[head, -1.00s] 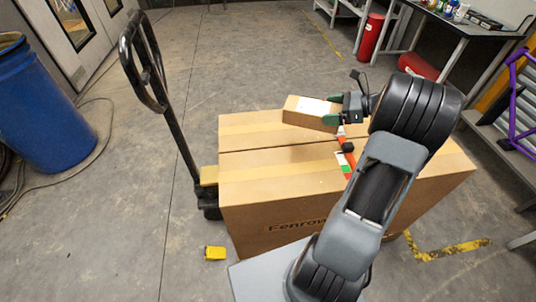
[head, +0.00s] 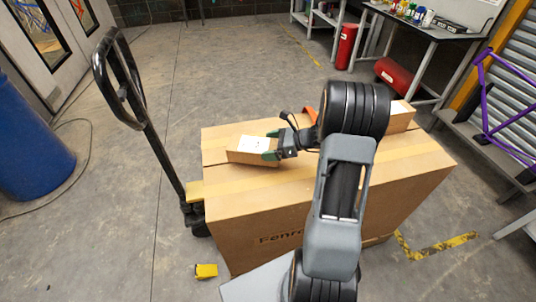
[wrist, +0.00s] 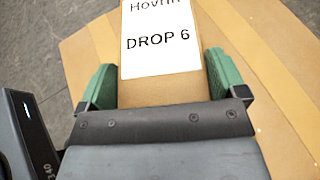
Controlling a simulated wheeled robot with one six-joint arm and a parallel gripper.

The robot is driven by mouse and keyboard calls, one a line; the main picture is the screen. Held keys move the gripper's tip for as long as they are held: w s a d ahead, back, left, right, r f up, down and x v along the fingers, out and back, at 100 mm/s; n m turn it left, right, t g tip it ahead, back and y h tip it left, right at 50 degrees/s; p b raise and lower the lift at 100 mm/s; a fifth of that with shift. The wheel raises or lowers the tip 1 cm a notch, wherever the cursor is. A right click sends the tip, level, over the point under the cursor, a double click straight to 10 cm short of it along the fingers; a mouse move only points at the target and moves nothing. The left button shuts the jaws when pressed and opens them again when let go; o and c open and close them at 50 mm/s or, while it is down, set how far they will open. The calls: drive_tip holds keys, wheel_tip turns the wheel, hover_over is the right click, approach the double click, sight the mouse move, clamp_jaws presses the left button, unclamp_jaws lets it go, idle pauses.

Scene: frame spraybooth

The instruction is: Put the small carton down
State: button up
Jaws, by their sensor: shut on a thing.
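The small carton (head: 240,157) is brown with a white label. My gripper (head: 270,149), with green fingers, is shut on it, above the left part of the large carton's top. In the wrist view the small carton (wrist: 158,93) sits between the two fingers of my gripper (wrist: 160,82), and its label reads "DROP 6". I cannot tell whether its underside touches the large carton (head: 262,217).
The large carton stands by a pallet jack handle (head: 150,125). Another brown box (head: 400,118) shows behind my arm at its far right, and an orange thing (head: 310,114) lies nearer. A yellow block (head: 206,271) is on the floor. A blue barrel (head: 30,145) stands at left.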

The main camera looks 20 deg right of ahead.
drive_tip(key=shift+w+a+f, duration=0.1)
drive_tip(key=shift+a+f, duration=0.25)
drive_tip(key=shift+f, duration=1.6)
drive_tip(key=shift+f, duration=0.1)
drive_tip(key=shift+f, duration=0.1)
drive_tip(key=o, duration=0.9)
